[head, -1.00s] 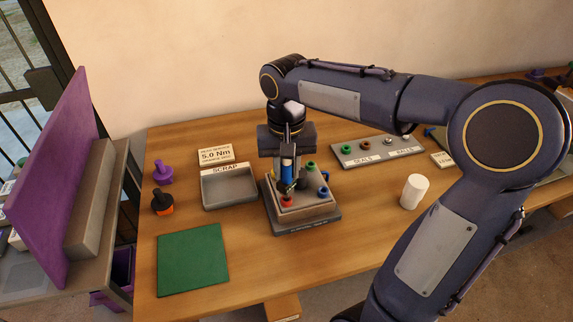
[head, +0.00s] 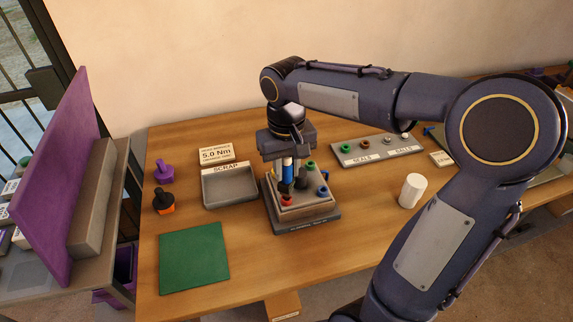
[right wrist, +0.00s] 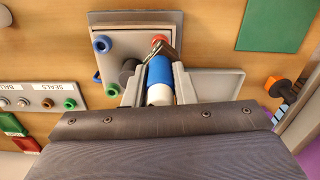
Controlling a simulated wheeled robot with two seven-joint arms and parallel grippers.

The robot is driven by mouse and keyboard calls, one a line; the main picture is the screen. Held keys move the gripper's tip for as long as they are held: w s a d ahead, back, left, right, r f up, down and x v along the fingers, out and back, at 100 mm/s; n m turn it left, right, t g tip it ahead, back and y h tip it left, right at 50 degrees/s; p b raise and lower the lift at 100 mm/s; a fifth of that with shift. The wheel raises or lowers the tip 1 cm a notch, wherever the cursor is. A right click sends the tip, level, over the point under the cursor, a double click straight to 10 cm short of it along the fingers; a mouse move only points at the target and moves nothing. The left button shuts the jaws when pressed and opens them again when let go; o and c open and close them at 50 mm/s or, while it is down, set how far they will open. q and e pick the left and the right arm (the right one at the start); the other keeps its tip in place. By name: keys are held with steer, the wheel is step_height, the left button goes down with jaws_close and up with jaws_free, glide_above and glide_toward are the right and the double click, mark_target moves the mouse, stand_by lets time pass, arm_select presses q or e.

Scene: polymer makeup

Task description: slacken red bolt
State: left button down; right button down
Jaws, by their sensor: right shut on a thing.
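The red bolt (head: 287,201) is at the front left of the grey block's top (head: 302,210). It also shows in the right wrist view (right wrist: 160,38), partly covered by a metal tool end. My right gripper (head: 287,178) is above the block, shut on a blue-and-white handled tool (right wrist: 159,78). The tool's blue grip also shows in the head view (head: 287,170). Its metal end (right wrist: 160,48) reaches to the red bolt; I cannot tell whether it is seated on it. My left gripper is out of view.
A green bolt (head: 311,166), a blue bolt (head: 323,191) and a dark knob (head: 302,183) share the block. A scrap tray (head: 230,203) stands left, a seals-and-balls rack (head: 375,148) right, with a white cylinder (head: 412,190). A green mat (head: 194,258) lies front left.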

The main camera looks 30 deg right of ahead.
steer(key=shift+r+n, duration=0.1)
steer(key=shift+n, duration=0.2)
steer(key=shift+n+p, duration=0.35)
steer(key=shift+n, duration=0.55)
steer(key=shift+n+p, duration=0.35)
steer(key=shift+n, duration=0.55)
steer(key=shift+n, duration=0.4)
steer(key=c, duration=1.1)
jaws_free()
